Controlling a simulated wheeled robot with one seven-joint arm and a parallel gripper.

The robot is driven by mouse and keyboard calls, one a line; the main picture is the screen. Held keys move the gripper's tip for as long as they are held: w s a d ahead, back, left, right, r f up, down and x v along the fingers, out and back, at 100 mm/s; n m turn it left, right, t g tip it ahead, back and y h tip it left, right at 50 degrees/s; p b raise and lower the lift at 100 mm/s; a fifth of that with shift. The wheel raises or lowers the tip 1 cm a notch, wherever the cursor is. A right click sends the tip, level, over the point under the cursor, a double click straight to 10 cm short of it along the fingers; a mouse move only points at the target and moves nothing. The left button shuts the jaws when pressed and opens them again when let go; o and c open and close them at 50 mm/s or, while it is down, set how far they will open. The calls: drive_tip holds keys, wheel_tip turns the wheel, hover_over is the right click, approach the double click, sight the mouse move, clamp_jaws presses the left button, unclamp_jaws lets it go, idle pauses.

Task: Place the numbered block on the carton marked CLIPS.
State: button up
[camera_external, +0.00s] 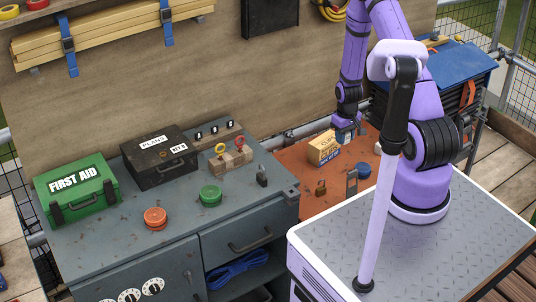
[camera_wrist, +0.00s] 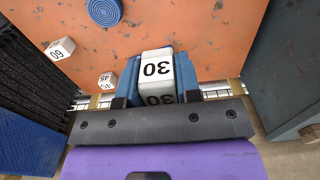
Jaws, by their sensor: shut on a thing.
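My gripper (camera_wrist: 157,88) is shut on a white block marked 30 (camera_wrist: 158,63), with blue fingers on both sides of it. In the external view my gripper (camera_external: 346,134) hangs low over the orange bench, just right of a small tan carton (camera_external: 322,149). I cannot tell the gap between the held block and the carton. The carton does not show clearly in the wrist view. Two more numbered blocks, 60 (camera_wrist: 60,48) and 45 (camera_wrist: 106,80), are in the wrist view.
The orange bench (camera_external: 312,203) carries a padlock (camera_external: 321,187), a grey upright item (camera_external: 352,183) and a blue round piece (camera_external: 363,171). A grey cabinet (camera_external: 180,240) adjoins it on the left, with a green first aid box (camera_external: 77,188) and a black case (camera_external: 160,158).

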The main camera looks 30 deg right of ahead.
wheel_tip(320, 180, down, 5)
hover_over(325, 139)
drive_tip(key=shift+s+f, duration=0.1)
drive_tip(key=shift+f, duration=1)
drive_tip(key=shift+w+f, duration=0.2)
drive_tip(key=shift+f, duration=1.2)
drive_tip(key=shift+f, duration=0.15)
drive_tip(key=o, duration=0.9)
